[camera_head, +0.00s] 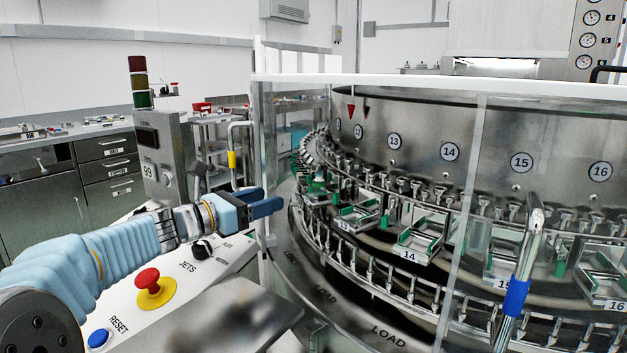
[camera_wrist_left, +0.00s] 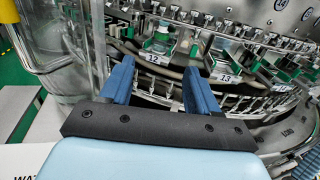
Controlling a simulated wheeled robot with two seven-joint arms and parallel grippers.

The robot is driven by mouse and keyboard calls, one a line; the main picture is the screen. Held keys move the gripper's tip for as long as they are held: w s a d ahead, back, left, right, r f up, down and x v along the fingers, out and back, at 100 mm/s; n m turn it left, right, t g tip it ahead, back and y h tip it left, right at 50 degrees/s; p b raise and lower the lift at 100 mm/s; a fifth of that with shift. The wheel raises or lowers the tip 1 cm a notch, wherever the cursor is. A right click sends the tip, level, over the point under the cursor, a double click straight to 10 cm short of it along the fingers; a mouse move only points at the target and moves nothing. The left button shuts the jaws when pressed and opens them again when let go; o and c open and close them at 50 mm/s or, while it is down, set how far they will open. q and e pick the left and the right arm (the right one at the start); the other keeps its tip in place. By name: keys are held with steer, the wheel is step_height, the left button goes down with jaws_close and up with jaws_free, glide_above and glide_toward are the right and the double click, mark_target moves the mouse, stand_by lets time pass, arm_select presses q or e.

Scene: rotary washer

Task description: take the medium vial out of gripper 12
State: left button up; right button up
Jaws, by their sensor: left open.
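My left gripper (camera_head: 262,204) is open and empty in the head view, at the left edge of the round washer. In the left wrist view its two blue fingers (camera_wrist_left: 162,82) point at the washer's rim, one on each side of the space below label 12. Gripper 12 (camera_wrist_left: 158,44) is a green and metal holder just above that label, beyond the fingertips and apart from them. In the head view gripper 12 (camera_head: 318,186) is small and crowded by metal parts. I cannot clearly make out the medium vial in it. My right gripper is not in view.
Gripper 13 (camera_head: 357,215) and gripper 14 (camera_head: 422,238) sit to the right on the carousel. Clear guard panels with a pale top rail (camera_head: 440,84) surround the washer. A control panel with a red stop button (camera_head: 148,279) lies below my left arm. A blue-banded handle (camera_head: 516,295) stands right.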

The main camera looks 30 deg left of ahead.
arm_select(q)
steer(key=p, duration=0.1)
glide_toward(314, 184)
steer(key=x, duration=0.4)
steer(key=shift+a, duration=0.15)
steer(key=p+x, duration=0.1)
steer(key=x, duration=0.4)
steer(key=shift+w+d, duration=0.15)
steer(key=shift+d, duration=0.1)
steer(key=shift+c, duration=0.4)
steer(key=c, duration=1)
steer(key=shift+r, duration=0.1)
steer(key=shift+c, duration=0.2)
